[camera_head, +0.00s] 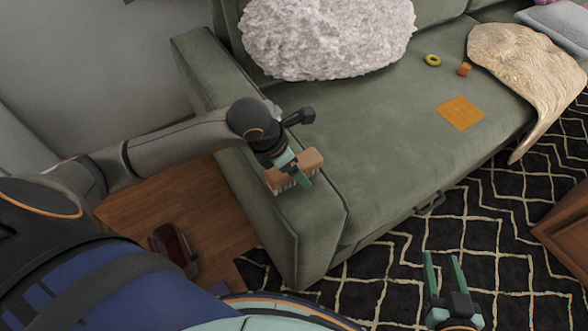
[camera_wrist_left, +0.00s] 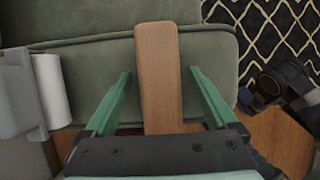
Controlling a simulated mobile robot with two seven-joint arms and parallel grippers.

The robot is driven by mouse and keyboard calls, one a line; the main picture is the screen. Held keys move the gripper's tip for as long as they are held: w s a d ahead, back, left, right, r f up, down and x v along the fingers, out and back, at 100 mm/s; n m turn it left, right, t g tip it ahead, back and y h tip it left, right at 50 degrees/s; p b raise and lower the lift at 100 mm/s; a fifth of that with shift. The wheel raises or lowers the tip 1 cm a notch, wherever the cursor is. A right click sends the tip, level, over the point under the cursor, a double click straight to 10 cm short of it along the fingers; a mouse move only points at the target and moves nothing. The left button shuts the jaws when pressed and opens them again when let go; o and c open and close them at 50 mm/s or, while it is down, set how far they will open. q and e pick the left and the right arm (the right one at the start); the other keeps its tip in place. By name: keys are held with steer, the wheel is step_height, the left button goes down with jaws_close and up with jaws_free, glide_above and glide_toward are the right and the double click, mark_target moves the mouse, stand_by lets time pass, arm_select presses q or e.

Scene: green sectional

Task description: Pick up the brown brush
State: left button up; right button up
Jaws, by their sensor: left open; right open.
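The brown brush (camera_head: 310,160) lies on the arm of the green sofa, its wooden back up and pale bristles showing at the lower edge. My left gripper (camera_head: 295,170) is over it, with its green fingers open on either side. In the left wrist view, the brush's smooth wooden back (camera_wrist_left: 158,60) runs between the two fingers (camera_wrist_left: 160,73), with a visible gap on each side. The near end of the brush is hidden by the gripper body. My right gripper (camera_head: 442,258) is open and empty above the patterned rug, away from the brush.
The green sofa (camera_head: 360,135) holds a fluffy grey cushion (camera_head: 325,35), an orange square (camera_head: 460,113), a yellow ring (camera_head: 432,60), a small orange piece (camera_head: 464,69) and a cream throw (camera_head: 525,65). A dark red object (camera_head: 173,248) lies on the wooden floor. A brown furniture corner (camera_head: 565,225) stands at right.

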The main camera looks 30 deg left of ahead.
arm_select(q)
jaws_close()
stand_by(0.8)
